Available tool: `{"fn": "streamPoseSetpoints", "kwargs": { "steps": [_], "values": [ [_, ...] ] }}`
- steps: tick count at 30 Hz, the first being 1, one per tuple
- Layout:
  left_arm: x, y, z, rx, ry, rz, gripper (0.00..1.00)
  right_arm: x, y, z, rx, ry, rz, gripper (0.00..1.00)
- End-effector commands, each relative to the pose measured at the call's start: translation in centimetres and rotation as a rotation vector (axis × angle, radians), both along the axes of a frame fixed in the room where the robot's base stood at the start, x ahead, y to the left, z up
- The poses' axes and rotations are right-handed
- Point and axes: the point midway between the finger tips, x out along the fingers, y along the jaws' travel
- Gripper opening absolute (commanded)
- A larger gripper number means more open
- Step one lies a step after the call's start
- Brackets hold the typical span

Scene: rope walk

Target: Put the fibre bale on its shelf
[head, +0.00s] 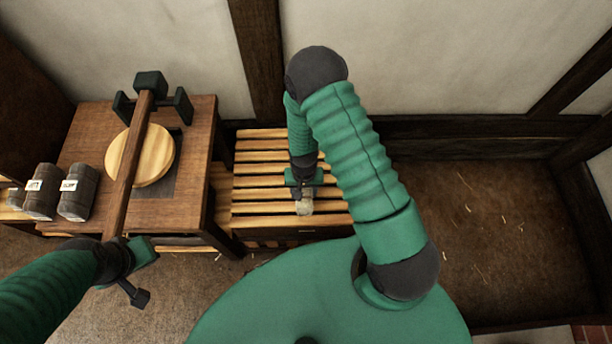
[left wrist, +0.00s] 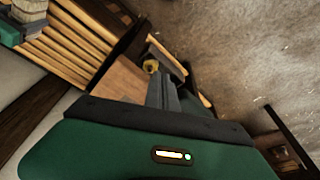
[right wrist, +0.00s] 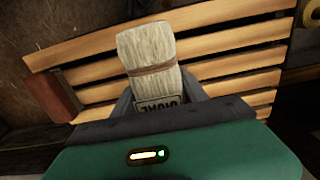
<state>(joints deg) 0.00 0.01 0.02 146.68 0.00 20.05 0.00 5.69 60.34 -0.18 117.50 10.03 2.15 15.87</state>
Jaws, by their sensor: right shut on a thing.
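The fibre bale (right wrist: 150,62) is a pale bundle with a brown band and a dark label, upside down in the right wrist view. My right gripper (head: 304,193) is shut on it. In the head view the bale (head: 304,208) is over the front part of a slatted wooden shelf (head: 260,192). I cannot tell whether it touches the slats. The bale also shows at the top left of the left wrist view (left wrist: 30,8). My left gripper (head: 137,292) looks shut and empty, beside the front of the wooden table; its fingers are together in the left wrist view (left wrist: 160,80).
The wooden table (head: 90,135) left of the shelf carries a round wooden disc (head: 157,158), a long wooden bar (head: 130,165) and dark labelled blocks (head: 76,192). A low-walled area (head: 500,225) with scattered straw lies at the right. A wall stands behind.

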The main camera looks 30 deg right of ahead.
Motion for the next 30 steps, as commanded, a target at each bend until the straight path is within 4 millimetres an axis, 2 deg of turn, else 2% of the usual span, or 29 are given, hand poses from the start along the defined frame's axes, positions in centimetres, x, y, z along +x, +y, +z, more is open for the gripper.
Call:
{"fn": "streamPoseSetpoints", "kwargs": {
  "steps": [6, 12, 16, 21, 30],
  "values": [
    [0.0, 0.0, -0.9, 0.000, 0.000, 0.000, 0.00, 3.1, -2.2, -0.4, -0.006, -0.002, 0.001, 0.00],
    [0.0, 0.0, -1.4, 0.000, 0.000, 0.001, 0.00, 5.3, -4.1, -0.7, -0.005, -0.002, 0.002, 0.00],
    [0.0, 0.0, -1.7, 0.000, 0.000, 0.001, 0.00, 5.7, -4.6, -1.1, -0.003, 0.001, 0.003, 0.00],
    [0.0, 0.0, -2.9, 0.000, 0.000, 0.000, 0.00, 5.6, -4.6, -4.1, -0.003, 0.002, 0.003, 0.00],
    [0.0, 0.0, -2.9, 0.000, 0.000, 0.000, 0.00, 5.7, -4.5, -4.3, -0.004, 0.000, 0.003, 0.00]
  ]
}}
